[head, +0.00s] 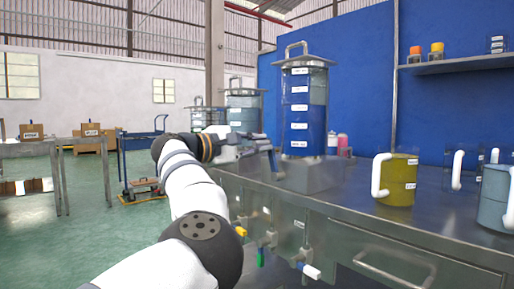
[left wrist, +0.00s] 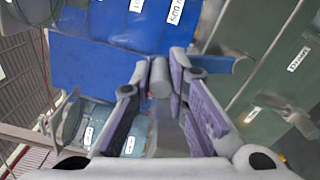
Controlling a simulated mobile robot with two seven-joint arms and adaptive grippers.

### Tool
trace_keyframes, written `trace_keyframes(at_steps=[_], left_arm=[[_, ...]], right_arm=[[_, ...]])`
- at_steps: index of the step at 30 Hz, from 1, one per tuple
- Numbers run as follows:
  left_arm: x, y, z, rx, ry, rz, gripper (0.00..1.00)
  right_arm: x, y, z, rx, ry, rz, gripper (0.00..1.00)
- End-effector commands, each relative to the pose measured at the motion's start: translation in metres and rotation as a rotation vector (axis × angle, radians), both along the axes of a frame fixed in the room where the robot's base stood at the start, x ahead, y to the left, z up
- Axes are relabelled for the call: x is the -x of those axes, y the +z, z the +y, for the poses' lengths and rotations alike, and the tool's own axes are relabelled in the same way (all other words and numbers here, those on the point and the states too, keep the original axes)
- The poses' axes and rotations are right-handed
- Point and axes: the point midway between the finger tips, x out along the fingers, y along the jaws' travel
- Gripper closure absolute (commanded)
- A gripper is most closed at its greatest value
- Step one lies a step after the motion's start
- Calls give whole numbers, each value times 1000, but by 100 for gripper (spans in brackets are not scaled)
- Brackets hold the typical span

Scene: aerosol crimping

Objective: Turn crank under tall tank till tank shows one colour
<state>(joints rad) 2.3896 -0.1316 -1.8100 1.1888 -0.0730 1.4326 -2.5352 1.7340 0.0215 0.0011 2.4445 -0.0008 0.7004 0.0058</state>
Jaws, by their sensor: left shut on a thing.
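The tall tank (head: 303,112) stands on a grey metal base (head: 312,174) on the bench, with a handled lid and several white labels. Its contents look blue, darker higher up and brighter lower down; the blue wall behind makes layers hard to tell. My left gripper (head: 268,156) is at the left side of that base. In the left wrist view its fingers (left wrist: 161,88) are shut on a short grey cylinder, the crank's grip (left wrist: 160,77). The rest of the crank is mostly hidden. My right gripper is not in view.
Smaller tanks (head: 243,108) stand behind my left arm. Taps with coloured levers (head: 311,271) stick out from the bench front. A yellow mug (head: 397,180) and a grey-blue mug (head: 495,198) stand to the right. A shelf (head: 455,62) hangs on the blue wall.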

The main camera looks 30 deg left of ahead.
Motion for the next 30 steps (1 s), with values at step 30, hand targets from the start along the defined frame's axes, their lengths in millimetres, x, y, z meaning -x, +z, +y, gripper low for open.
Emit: trace_keyframes(at_steps=[30], left_arm=[[39,2,16,-3,8,-6,65]], right_arm=[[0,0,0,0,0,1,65]])
